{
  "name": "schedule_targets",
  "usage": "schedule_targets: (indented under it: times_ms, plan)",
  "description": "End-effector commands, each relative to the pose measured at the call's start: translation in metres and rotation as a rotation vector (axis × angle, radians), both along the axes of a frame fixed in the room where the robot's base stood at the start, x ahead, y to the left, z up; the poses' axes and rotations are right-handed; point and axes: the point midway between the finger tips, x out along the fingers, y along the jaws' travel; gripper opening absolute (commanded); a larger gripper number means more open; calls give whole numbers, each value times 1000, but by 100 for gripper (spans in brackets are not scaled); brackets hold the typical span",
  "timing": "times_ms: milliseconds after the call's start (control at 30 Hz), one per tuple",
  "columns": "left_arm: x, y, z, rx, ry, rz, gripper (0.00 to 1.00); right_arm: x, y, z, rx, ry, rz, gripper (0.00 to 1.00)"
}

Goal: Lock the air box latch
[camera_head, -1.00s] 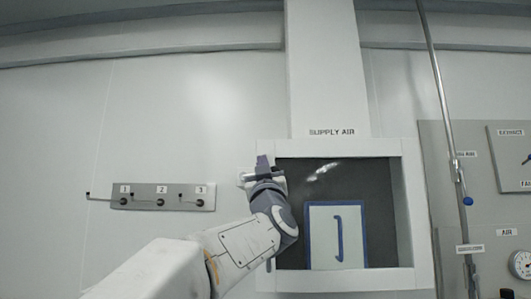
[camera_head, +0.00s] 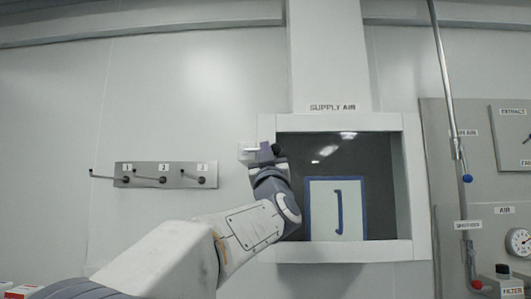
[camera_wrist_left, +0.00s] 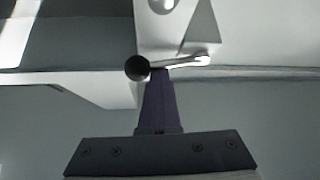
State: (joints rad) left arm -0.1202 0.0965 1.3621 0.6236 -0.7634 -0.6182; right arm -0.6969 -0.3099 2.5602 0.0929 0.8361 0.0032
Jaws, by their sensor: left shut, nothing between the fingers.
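The air box (camera_head: 338,121) has a white frame under the "SUPPLY AIR" label, around a dark opening. Its latch sits at the frame's upper left, with a white mount (camera_head: 246,152) and a dark round knob (camera_head: 277,149). In the left wrist view the latch is a pale lever (camera_wrist_left: 185,62) running sideways to the dark knob (camera_wrist_left: 138,68). My left gripper (camera_head: 265,152) is shut and empty, at the latch beside the knob. Its purple fingers (camera_wrist_left: 158,74) end right by the knob and lever; I cannot tell whether they touch. My right gripper is not in view.
A blue-edged panel (camera_head: 325,230) with a blue handle shows in the box opening. A plate with several numbered levers (camera_head: 180,180) is on the wall at left. A vertical pipe (camera_head: 446,90) and a gauge (camera_head: 518,241) are at right.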

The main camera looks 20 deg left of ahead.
Motion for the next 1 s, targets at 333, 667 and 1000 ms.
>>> schedule_targets:
  times_ms: [333,667,1000]
  plan:
    - [2,0,3,0,11,-1,0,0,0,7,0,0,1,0]
    - [-18,1,26,-1,5,5,0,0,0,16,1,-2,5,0]
    - [-61,-14,-12,0,2,4,0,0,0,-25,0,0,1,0]
